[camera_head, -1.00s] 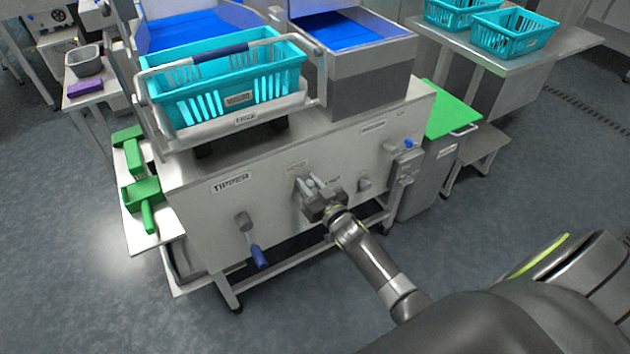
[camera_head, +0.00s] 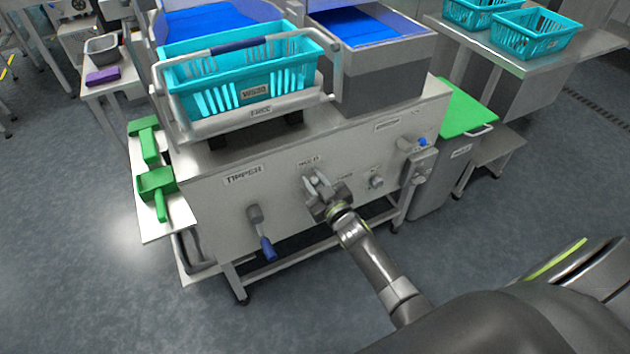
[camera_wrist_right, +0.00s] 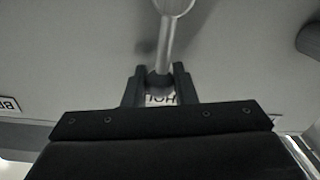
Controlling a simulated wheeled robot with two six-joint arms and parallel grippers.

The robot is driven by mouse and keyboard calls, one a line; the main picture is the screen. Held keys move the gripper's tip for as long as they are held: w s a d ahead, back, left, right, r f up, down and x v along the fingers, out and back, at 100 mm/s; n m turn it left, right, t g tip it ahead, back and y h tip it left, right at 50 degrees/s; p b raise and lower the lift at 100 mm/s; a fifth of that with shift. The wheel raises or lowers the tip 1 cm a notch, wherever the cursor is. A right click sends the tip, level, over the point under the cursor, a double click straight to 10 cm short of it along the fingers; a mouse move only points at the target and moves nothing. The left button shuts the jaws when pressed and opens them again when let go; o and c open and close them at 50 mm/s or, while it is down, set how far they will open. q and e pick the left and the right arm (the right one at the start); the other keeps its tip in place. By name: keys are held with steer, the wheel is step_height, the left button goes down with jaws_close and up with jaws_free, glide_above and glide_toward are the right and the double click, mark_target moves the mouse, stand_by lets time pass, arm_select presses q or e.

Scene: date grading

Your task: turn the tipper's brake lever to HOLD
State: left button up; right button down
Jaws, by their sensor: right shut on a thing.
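The tipper (camera_head: 225,205) is a pale steel cabinet with a front panel. In the right wrist view, the brake lever (camera_wrist_right: 165,45) is a metal rod running from a round hub (camera_wrist_right: 173,5) at the top down to between the fingers. My right gripper (camera_wrist_right: 160,84) is shut on its end. In the head view, my gripper mostly hides the lever. My left gripper is not in view.
A blue-handled lever (camera_head: 266,248) hangs on the panel to the left. A knob (camera_head: 376,182) and a blue-tipped fitting (camera_head: 422,142) are to the right. A teal crate (camera_head: 240,85) rests on top. A green-lidded bin (camera_head: 465,112) stands at right. The floor in front is clear.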

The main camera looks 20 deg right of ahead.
steer(key=c, duration=1.2)
jaws_free()
arm_select(q)
steer(key=p, duration=0.1)
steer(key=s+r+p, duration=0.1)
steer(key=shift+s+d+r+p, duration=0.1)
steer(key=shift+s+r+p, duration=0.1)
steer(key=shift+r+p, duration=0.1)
arm_select(e)
steer(key=s+d, duration=0.1)
steer(key=s, duration=1.6)
steer(key=shift+s, duration=0.2)
steer(key=shift+d, duration=0.1)
